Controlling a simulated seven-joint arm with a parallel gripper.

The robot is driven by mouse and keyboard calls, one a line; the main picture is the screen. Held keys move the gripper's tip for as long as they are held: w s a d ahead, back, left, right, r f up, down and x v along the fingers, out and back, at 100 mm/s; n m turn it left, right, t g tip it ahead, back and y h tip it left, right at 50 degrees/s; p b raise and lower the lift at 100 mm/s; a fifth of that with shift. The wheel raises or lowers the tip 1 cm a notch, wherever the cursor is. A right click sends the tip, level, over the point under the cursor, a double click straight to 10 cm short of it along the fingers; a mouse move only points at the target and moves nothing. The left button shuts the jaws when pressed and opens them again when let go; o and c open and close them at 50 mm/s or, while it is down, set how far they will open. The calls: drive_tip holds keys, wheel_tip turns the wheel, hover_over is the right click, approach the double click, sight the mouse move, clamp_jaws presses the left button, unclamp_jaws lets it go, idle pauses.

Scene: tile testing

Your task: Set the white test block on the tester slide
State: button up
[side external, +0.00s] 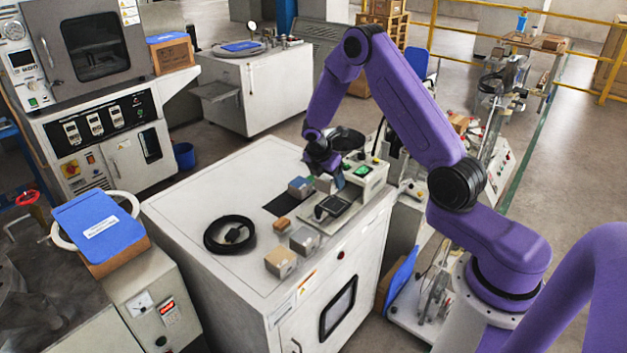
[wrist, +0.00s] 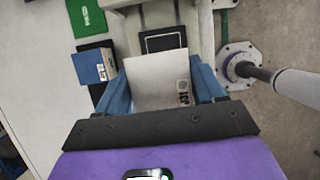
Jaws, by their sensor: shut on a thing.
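The white test block (wrist: 158,82) is between the two blue fingers of my gripper (wrist: 160,72) in the wrist view. Its pale top face carries a small dark printed mark near the right edge. In the side view my gripper (side external: 325,172) is low over the far right part of the white cabinet top, and the block's pale side (side external: 325,184) shows beneath it. The tester slide (side external: 331,207), a dark square plate with a light outline, lies just in front of the gripper. The slide (wrist: 163,43) also shows beyond the block in the wrist view. Contact beneath the block is hidden.
A blue-topped block (side external: 300,187) stands left of my gripper. Small blocks (side external: 281,262) sit near the cabinet's front edge, and a black cable coil (side external: 229,235) lies to the left. The tester body (side external: 366,178) is close on the right.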

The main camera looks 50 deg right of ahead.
drive_tip(key=d, duration=0.1)
drive_tip(key=d+f, duration=0.1)
drive_tip(key=shift+s+d+f, duration=0.15)
drive_tip(key=shift+d+f, duration=0.05)
drive_tip(key=shift+d, duration=0.15)
drive_tip(key=shift+f, duration=3)
drive_tip(key=shift+f, duration=0.3)
drive_tip(key=o, duration=1.4)
drive_tip(key=shift+o, duration=0.3)
drive_tip(key=shift+r, duration=3)
